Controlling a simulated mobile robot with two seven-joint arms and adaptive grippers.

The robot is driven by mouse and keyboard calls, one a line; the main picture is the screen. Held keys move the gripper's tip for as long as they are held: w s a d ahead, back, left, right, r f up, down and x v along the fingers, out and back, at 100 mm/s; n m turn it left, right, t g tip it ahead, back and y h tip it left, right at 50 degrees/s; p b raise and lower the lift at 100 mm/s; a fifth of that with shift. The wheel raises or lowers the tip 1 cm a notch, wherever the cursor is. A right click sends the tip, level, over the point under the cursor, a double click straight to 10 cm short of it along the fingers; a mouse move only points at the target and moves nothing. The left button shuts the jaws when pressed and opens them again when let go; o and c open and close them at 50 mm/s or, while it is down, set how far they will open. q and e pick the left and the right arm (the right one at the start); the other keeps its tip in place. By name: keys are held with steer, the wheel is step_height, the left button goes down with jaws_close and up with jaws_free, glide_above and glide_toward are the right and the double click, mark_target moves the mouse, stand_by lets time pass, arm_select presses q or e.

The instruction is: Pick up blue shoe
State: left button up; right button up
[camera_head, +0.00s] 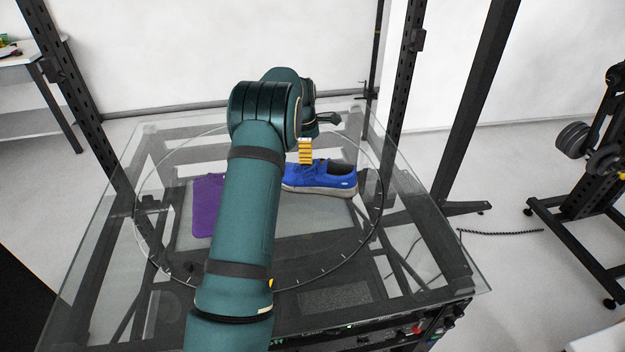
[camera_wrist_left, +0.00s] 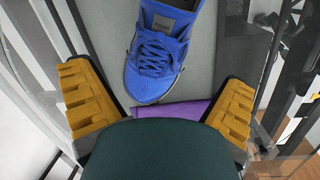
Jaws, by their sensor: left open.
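The blue shoe (camera_head: 322,179) sits upright on the round glass turntable (camera_head: 290,226), its toe toward the left, with a pale sole and dark opening. My left gripper (camera_head: 305,150) is above the shoe in the head view; mostly one yellow finger shows there, the rest hidden by my arm. In the left wrist view my left gripper (camera_wrist_left: 157,107) is open, its two yellow fingers wide apart. The shoe (camera_wrist_left: 160,52) shows there with its toe pointing down between the fingers, not gripped. My right gripper is not in view.
A purple item (camera_head: 207,203) lies on the turntable left of the shoe, partly behind my arm; it also shows in the left wrist view (camera_wrist_left: 172,111). Black frame posts (camera_head: 468,105) stand around the glass table. A rack with weights (camera_head: 590,150) stands at the right.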

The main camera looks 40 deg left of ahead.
mark_target(313, 169)
arm_select(q)
steer(key=f, duration=0.3)
steer(key=w+f, duration=0.1)
steer(key=f, duration=0.1)
steer(key=f+b, duration=0.1)
steer(key=f, duration=0.2)
steer(key=shift+w+f, duration=0.15)
steer(key=shift+f, duration=0.2)
steer(key=shift+r, duration=0.1)
steer(key=c, duration=1.2)
